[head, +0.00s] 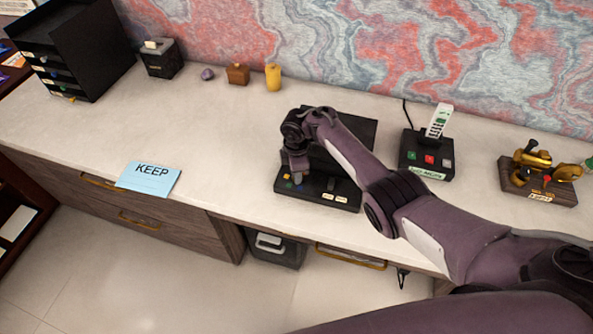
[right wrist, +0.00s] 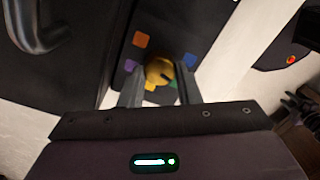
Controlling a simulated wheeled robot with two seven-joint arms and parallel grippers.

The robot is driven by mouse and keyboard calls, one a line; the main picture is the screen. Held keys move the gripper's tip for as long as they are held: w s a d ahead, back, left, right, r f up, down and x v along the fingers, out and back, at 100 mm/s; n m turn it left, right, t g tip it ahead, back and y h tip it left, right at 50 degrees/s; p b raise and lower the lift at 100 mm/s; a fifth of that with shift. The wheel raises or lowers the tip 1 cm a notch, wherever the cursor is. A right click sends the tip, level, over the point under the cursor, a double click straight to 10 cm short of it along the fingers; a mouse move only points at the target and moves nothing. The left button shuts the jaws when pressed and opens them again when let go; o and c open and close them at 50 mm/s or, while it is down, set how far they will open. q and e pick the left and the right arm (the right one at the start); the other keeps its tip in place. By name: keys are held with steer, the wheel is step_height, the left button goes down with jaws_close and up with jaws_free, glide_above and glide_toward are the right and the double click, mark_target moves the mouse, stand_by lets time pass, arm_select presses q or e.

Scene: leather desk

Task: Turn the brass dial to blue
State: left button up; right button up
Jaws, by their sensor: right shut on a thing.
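The brass dial (right wrist: 158,69) sits on a black panel (right wrist: 122,45) in the right wrist view, ringed by colored squares. My right gripper (head: 297,179) is shut on the dial, one finger on each side. In the head view it comes down over the left part of the black panel (head: 318,194) and hides the dial. I cannot tell where the dial points. My left gripper is not in view.
A black phone base (head: 427,160) and a brass device on a wooden block (head: 538,190) stand to the right. A blue KEEP card (head: 149,178) lies at the front left. A black drawer rack (head: 75,50) stands back left.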

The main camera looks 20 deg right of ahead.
steer(key=n+b, duration=0.1)
steer(key=n, duration=0.3)
steer(key=shift+f+n, duration=0.15)
steer(key=shift+n, duration=0.15)
steer(key=shift+s+n+b, duration=0.1)
steer(key=shift+n+b, duration=1)
steer(key=shift+n, duration=1.2)
steer(key=o, duration=1)
step_height(320, 180, up, 8)
steer(key=shift+r+p, duration=0.1)
steer(key=shift+p, duration=0.95)
